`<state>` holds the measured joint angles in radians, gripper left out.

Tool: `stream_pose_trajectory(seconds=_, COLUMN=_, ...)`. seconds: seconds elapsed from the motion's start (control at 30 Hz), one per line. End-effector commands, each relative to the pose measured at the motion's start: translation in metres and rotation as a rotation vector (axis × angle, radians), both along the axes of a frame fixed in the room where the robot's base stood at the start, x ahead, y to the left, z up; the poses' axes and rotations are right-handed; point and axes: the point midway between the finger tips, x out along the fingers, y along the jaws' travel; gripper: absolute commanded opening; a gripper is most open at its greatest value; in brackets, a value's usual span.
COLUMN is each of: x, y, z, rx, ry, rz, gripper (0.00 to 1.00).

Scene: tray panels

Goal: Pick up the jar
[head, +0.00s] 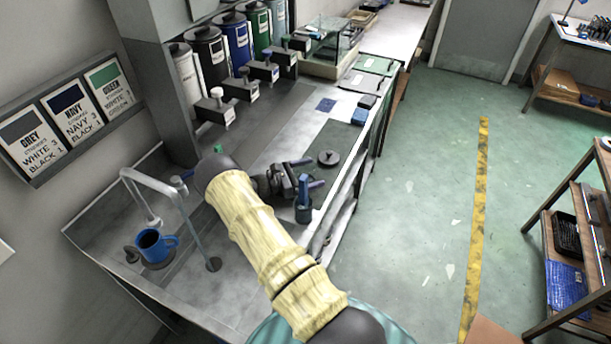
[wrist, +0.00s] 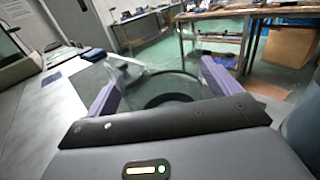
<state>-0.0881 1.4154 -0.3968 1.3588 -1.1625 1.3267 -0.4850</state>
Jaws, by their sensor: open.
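In the wrist view, a clear, round glass shape with a dark ring, apparently the jar (wrist: 172,84), shows between the fingers. My gripper (head: 308,174) is open, with its purple-blue fingers pointing right, close to the jar. The wrist view shows one finger (wrist: 160,84) on each side of the glass. I cannot tell whether either finger touches it. My gripper's body hides the lower part of the glass.
A black disc marked Y (head: 328,158) lies just beyond my gripper. A blue mug (head: 150,243) stands at the sink on the left. Several paint canisters (head: 236,40) with taps line the back. Open floor (head: 420,200) lies right of the counter.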

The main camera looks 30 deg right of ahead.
Motion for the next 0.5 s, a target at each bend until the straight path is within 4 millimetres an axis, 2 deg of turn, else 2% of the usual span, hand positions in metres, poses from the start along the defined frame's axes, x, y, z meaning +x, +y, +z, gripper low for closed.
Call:
stream_pose_trajectory(seconds=0.37, x=-0.0027, y=-0.0049, z=-0.0003, rx=0.001, ry=0.0, rz=-0.01, gripper=0.89)
stream_pose_trajectory(seconds=0.5, x=-0.0017, y=-0.0029, z=-0.0003, rx=0.001, ry=0.0, rz=-0.007, gripper=0.63)
